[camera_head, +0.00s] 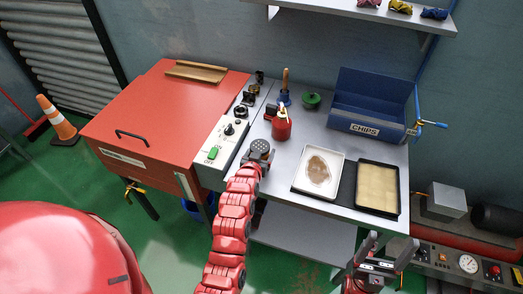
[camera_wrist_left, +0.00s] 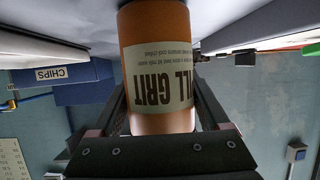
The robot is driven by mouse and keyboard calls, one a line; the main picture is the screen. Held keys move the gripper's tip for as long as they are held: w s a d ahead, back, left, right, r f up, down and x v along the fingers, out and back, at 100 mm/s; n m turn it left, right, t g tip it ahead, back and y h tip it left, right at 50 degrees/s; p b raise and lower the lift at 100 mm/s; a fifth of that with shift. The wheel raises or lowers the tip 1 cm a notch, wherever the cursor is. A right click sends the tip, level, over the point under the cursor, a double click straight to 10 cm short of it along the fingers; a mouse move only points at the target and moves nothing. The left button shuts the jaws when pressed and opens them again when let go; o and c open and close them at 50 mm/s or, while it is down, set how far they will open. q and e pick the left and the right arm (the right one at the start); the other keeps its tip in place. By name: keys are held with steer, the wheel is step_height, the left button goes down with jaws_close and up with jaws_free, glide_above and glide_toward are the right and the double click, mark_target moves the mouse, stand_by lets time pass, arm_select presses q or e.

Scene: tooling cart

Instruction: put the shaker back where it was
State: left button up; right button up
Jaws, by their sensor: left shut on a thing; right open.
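The shaker (camera_head: 261,146) has a grey perforated top in the head view. In the left wrist view it is an orange can (camera_wrist_left: 160,112) with a pale label reading "ILL GRIT". My left gripper (camera_head: 257,160) is shut around it at the near edge of the grey table (camera_head: 292,210), right of the control panel. I cannot tell whether its base touches the table. My right gripper (camera_head: 375,250) is open and empty, low in front of the table's right side.
A red bottle (camera_head: 281,128) stands just behind the shaker. A white tray (camera_head: 301,178) with brown grit and a dark-rimmed tray (camera_head: 378,188) lie to the right. The blue CHIPS bin (camera_head: 352,116) is at the back. The red cabinet (camera_head: 160,115) is left of the control panel (camera_head: 224,145).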

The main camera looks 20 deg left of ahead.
arm_select(q)
steer(key=shift+f, duration=0.15)
steer(key=o, duration=1.6)
steer(key=shift+s+r, duration=0.1)
steer(key=shift+r, duration=0.1)
